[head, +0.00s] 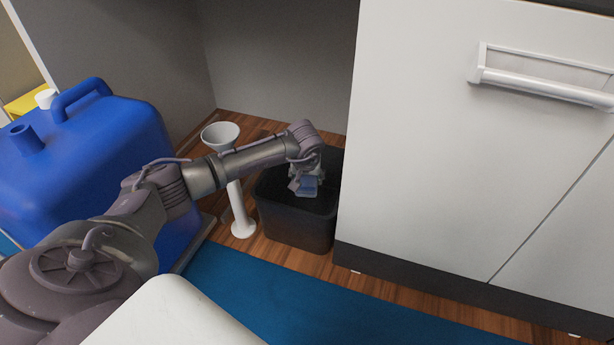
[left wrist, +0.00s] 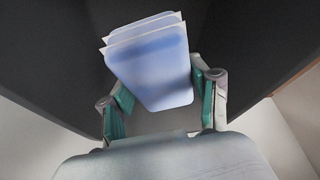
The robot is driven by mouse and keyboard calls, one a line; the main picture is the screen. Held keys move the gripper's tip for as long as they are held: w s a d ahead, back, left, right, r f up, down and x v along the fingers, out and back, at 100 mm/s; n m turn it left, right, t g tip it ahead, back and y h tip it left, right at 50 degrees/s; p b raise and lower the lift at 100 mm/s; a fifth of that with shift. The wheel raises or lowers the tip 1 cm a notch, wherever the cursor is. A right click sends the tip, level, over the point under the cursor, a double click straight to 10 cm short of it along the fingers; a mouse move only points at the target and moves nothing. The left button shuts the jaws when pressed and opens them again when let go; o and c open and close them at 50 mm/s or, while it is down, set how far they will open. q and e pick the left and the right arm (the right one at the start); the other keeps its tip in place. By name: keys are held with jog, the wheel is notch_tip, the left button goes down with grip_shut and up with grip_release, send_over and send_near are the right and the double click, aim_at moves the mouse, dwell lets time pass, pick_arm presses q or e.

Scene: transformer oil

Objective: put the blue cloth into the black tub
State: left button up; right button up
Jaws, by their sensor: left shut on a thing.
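The blue cloth (head: 308,187) is a small folded light-blue piece, held at the end of my left arm. In the left wrist view the cloth (left wrist: 150,65) shows as folded layers with pale edges, between the green-padded fingers. My left gripper (head: 304,180) is shut on the cloth, over the opening of the black tub (head: 297,225). The tub stands on the wooden floor, and its dark inside fills much of the left wrist view (left wrist: 50,50). I cannot tell how deep the cloth is in the tub. My right gripper is not in view.
A large blue canister (head: 100,150) stands at the left. A white funnel-topped stand (head: 238,205) is close beside the tub's left side. A white cabinet (head: 450,150) with a handle is at the tub's right. A blue mat (head: 300,300) lies in front.

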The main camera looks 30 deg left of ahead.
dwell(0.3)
pick_arm(q)
jog(key=o, duration=1.1)
jog(key=v, duration=1.2)
jog(key=shift+s, duration=0.1)
jog(key=shift+d, duration=0.1)
